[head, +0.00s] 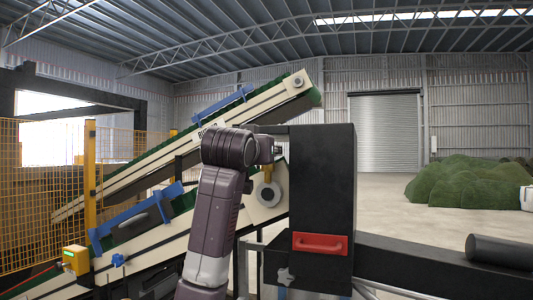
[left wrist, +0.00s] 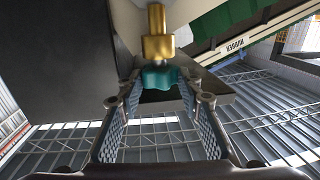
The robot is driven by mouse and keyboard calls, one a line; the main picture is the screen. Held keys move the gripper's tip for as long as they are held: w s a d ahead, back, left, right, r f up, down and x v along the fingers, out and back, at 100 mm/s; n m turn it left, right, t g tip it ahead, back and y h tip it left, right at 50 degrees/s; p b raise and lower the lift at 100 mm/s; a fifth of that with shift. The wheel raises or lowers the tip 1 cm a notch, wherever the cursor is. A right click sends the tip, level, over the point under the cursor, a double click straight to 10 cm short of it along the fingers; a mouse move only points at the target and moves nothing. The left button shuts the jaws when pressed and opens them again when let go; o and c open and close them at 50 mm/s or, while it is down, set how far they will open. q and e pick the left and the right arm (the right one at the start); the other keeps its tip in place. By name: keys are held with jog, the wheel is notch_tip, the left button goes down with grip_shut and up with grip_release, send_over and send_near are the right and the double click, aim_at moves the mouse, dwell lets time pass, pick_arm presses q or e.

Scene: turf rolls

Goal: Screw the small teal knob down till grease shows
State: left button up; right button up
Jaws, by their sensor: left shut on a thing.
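The small teal knob (left wrist: 161,77) shows in the left wrist view, at the end of a brass fitting (left wrist: 157,36). My left gripper (left wrist: 160,86) is shut on the knob, with one fingertip at each side of it. No grease can be made out on the brass or around the knob. In the head view my left arm rises from the bottom centre, and its wrist is beside the black housing (head: 322,190). The knob and fingertips cannot be made out clearly there. My right gripper is in neither view.
A conveyor with a green belt (head: 165,147) slopes up behind my arm. The black housing, with a red handle (head: 320,243), stands close on the right. Yellow mesh fencing (head: 40,190) is at left. A green pile (head: 470,183) lies far right, with open floor before it.

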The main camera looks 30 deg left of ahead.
pick_arm(q)
jog(key=m+h, duration=0.3)
jog(key=h, duration=0.2)
jog(key=a+m+h, duration=0.1)
jog(key=m+h, duration=0.2)
jog(key=h, duration=0.2)
jog(key=a+m+g+h, duration=0.1)
jog(key=m+h, duration=0.2)
jog(key=h, duration=0.2)
jog(key=shift+a+r+m+p, duration=0.1)
jog(key=shift+r+m+p, duration=0.1)
jog(key=shift+m+p, duration=0.15)
jog(key=shift+w+a+m+g+h, duration=0.1)
jog(key=shift+m+g+h, duration=0.65)
jog(key=shift+h, duration=0.15)
jog(key=o, duration=1.2)
jog(key=shift+f, duration=0.1)
jog(key=shift+c, duration=0.2)
jog(key=v, duration=0.8)
